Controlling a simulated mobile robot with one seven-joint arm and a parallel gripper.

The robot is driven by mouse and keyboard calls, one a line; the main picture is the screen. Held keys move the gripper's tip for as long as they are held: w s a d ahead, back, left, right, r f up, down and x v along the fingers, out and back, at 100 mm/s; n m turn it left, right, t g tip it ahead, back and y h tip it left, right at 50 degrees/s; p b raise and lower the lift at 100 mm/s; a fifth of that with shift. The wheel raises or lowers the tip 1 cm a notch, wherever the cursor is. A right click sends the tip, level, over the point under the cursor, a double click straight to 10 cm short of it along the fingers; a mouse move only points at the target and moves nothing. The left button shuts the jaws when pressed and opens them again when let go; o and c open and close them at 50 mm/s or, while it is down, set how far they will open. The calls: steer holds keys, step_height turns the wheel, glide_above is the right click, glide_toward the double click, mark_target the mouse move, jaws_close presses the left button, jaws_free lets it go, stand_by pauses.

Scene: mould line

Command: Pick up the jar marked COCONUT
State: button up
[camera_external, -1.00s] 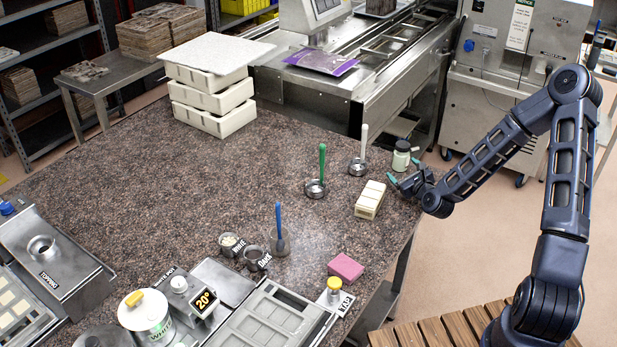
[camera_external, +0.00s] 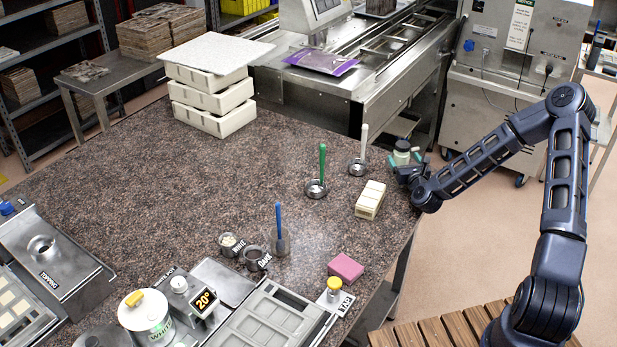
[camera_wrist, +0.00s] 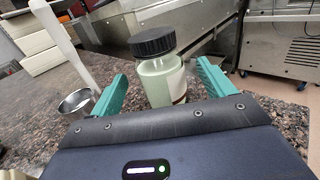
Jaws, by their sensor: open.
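A pale green jar with a black lid (camera_wrist: 160,75) stands upright in the middle of the wrist view. Its label faces right and cannot be read. In the external view the jar (camera_external: 402,150) stands near the right corner of the speckled worktop (camera_external: 160,170), partly hidden by my gripper (camera_external: 405,160). In the wrist view my gripper (camera_wrist: 160,92) is open, with one teal finger on each side of the jar. The jar lies between or just beyond the fingertips; I see no clear contact.
A ladle with a white handle (camera_external: 363,150) stands left of the jar. A ladle with a green handle (camera_external: 321,170) is farther left. A cream block (camera_external: 370,200) lies in front of the jar. The worktop's right edge is close.

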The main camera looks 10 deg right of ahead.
steer(key=shift+w+r, duration=0.15)
steer(key=shift+w, duration=2.45)
steer(key=c, duration=1.2)
